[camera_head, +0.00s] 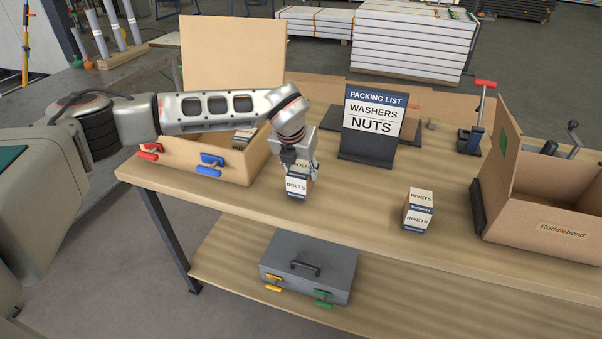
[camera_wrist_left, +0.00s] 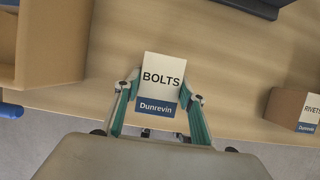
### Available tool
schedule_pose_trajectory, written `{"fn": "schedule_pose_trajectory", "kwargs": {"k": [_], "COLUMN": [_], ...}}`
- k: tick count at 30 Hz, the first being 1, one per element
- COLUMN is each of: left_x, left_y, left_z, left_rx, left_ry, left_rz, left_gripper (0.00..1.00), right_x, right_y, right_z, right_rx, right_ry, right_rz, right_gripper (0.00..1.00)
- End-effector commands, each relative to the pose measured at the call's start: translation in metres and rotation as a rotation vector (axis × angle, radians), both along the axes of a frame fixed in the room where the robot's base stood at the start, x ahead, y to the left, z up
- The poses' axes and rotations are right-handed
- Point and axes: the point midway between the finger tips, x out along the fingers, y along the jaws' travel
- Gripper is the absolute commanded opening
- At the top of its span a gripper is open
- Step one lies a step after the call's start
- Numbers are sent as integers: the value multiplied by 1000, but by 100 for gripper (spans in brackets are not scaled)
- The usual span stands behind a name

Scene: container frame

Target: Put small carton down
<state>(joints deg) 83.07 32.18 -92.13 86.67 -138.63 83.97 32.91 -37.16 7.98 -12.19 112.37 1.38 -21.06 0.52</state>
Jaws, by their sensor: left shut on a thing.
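A small white carton (camera_head: 297,187) with a blue band is marked "BOLTS". My left gripper (camera_head: 300,168) comes down from above and is shut on it. In the left wrist view the bolts carton (camera_wrist_left: 162,80) reads "BOLTS Dunrevin" and sits between the two fingers of the left gripper (camera_wrist_left: 160,112). In the head view the carton is over the table near its front edge, right of the open box. I cannot tell whether its base touches the tabletop. My right gripper is not in view.
The wooden table (camera_head: 350,220) has free room between the bolts carton and the rivets cartons (camera_head: 418,210). A packing list sign (camera_head: 374,118) reads "WASHERS NUTS". A cardboard box (camera_head: 540,215) stands right, an open box (camera_head: 205,160) left. A grey toolbox (camera_head: 310,262) sits on the lower shelf.

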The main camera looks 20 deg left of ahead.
Motion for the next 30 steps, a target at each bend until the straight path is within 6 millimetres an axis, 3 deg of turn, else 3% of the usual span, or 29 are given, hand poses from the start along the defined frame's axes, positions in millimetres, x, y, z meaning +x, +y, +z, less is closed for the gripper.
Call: {"fn": "schedule_pose_trajectory", "kwargs": {"k": [3, 15, 16, 18, 30], "left_x": [0, 0, 0, 0, 0], "left_y": [-1, 0, 0, 0, 0], "left_z": [-13, -19, -19, -19, -14], "left_rx": [-1, -1, -1, -1, 0], "left_ry": [0, -2, 0, 0, 0], "left_rz": [-2, -1, -1, -1, 0], "left_gripper": [9, 9, 45, 57, 57], "right_x": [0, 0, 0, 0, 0], "right_y": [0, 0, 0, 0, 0], "right_z": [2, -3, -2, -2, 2], "right_rx": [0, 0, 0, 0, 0], "right_ry": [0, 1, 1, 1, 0], "right_rz": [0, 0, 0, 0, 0], "right_gripper": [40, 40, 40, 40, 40]}}
